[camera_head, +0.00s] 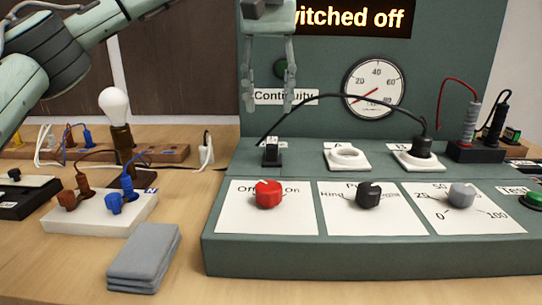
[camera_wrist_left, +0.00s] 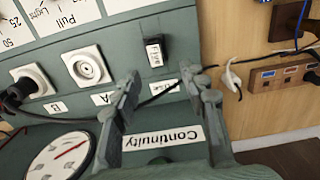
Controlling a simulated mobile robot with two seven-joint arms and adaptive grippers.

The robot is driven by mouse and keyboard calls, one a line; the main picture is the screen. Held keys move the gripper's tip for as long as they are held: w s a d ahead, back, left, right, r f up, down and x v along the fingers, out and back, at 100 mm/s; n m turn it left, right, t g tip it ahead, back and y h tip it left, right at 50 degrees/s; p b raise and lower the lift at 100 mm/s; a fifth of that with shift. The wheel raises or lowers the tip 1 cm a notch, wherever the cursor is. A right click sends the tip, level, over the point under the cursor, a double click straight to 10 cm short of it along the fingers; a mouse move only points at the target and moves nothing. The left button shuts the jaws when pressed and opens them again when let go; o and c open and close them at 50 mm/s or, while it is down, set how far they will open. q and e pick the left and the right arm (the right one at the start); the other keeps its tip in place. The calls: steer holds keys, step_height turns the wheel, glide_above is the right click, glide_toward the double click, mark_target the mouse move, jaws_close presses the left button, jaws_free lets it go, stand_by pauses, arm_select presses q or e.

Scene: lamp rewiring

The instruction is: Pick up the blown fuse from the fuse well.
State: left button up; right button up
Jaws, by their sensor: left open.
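The fuse (camera_head: 272,152) is a small dark block with a pale marking, upright in its well on the console's upper ledge. It also shows in the left wrist view (camera_wrist_left: 154,54). The well around its base is hard to make out. My left gripper (camera_head: 267,103) is open and empty, fingers pointing down, above and behind the fuse near the "Continuity" label. In the left wrist view its fingertips (camera_wrist_left: 160,76) are spread, with the fuse beyond them and apart from them. My right gripper does not show.
A black cable (camera_head: 350,96) arches from near the fuse to a plug in socket B (camera_head: 422,160). Socket A (camera_head: 346,157) is empty. The green panel with a dial (camera_head: 374,86) rises behind. A lamp bulb (camera_head: 115,104) and white block (camera_head: 98,215) stand left.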

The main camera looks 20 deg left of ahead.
mark_target(272, 140)
arm_select(q)
steer(key=f, duration=0.7)
steer(key=shift+s+d+f, duration=0.1)
steer(key=shift+s+d, duration=0.1)
steer(key=shift+d, duration=0.2)
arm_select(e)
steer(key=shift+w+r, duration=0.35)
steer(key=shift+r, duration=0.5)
arm_select(q)
steer(key=shift+c, duration=0.2)
jaws_close()
